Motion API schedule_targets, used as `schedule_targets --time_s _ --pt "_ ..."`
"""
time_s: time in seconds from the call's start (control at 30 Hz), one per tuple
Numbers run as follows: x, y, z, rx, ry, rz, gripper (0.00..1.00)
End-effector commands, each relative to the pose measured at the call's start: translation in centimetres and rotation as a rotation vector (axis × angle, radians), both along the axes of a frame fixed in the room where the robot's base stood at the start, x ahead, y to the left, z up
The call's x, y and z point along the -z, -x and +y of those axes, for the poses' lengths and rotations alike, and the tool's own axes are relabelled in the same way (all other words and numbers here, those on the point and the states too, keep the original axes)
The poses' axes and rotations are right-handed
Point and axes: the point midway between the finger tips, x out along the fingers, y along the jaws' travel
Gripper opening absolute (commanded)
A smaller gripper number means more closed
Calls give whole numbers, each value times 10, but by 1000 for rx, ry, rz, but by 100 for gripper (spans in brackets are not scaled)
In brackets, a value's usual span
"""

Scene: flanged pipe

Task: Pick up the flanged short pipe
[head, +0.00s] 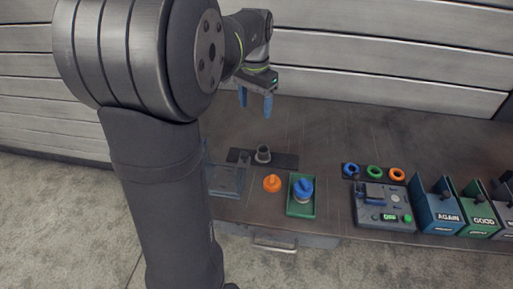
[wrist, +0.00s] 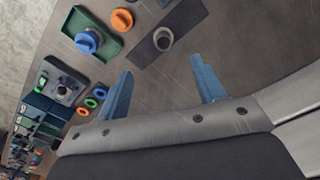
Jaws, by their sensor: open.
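A short grey pipe (head: 263,153) with a wider flange stands upright on a dark plate (head: 285,161) on the bench. In the wrist view the pipe (wrist: 163,39) shows its open round end, ahead of and between my fingertips. My gripper (head: 255,104) has two blue fingers spread apart with nothing between them. It is well above the bench, over the area behind the pipe. The wrist view also shows the fingers (wrist: 162,68) apart and not touching the pipe.
An orange knobbed part (head: 272,184) lies in front of the pipe. A green tray (head: 301,209) holds a blue-topped part (head: 303,189). Right are coloured rings (head: 374,172), a control box (head: 384,207) and labelled bins (head: 437,207). A panelled wall (head: 400,50) stands behind the bench.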

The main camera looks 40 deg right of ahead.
Motion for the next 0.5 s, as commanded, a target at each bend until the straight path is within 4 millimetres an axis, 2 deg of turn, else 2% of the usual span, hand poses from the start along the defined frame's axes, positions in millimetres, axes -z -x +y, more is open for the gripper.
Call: schedule_targets --time_s 0.03,0.2,0.37,0.5 --pt "13 -5 -11 69 -4 4 62" --pt "39 -15 -35 251 -1 1 62" --pt "55 -17 -41 300 0 1 62" --pt "82 -17 -40 299 -3 3 62"
